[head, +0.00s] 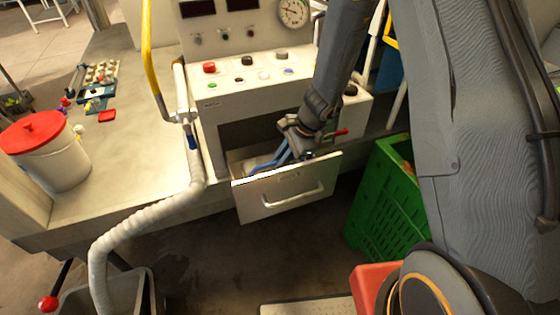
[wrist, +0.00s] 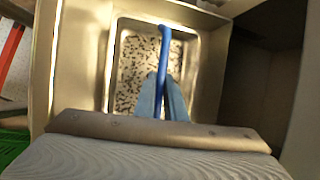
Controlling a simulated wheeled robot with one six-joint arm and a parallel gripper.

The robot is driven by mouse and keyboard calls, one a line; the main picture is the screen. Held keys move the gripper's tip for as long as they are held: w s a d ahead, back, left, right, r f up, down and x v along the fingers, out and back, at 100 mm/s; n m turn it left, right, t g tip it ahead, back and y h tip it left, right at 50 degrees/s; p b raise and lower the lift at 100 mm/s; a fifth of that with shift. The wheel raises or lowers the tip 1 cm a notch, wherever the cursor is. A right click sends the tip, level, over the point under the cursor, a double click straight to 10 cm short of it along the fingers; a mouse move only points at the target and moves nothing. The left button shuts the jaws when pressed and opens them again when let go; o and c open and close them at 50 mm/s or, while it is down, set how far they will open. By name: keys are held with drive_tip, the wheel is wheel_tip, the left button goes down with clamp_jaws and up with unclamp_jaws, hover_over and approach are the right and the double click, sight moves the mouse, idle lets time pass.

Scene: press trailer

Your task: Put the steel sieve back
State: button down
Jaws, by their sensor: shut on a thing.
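The steel sieve (wrist: 134,62) shows in the wrist view as a rectangular metal pan with a speckled bottom; I cannot tell whether the specks are holes or bits lying in it. A blue handle (wrist: 164,42) runs along its middle up to the far rim. My gripper (wrist: 162,85) is shut on the blue handle, its pale blue fingers on either side. In the head view my gripper (head: 267,164) reaches down into the open drawer (head: 268,202) under the control panel. The drawer front and my arm hide most of the sieve there.
The control panel (head: 255,85) with buttons stands just above the drawer. A green crate (head: 385,205) is on the floor to the right. A white bucket with a red lid (head: 48,150) stands on the counter at left. A ribbed white hose (head: 150,212) hangs left of the drawer.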

drive_tip(key=shift+f, duration=0.1)
drive_tip(key=c, duration=1.8)
unclamp_jaws()
drive_tip(key=shift+w+d+r, duration=0.1)
drive_tip(key=shift+r, duration=0.3)
drive_tip(key=b+v, duration=0.2)
drive_tip(key=v, duration=0.9)
drive_tip(key=shift+d+r, duration=0.1)
drive_tip(key=shift+r, duration=0.05)
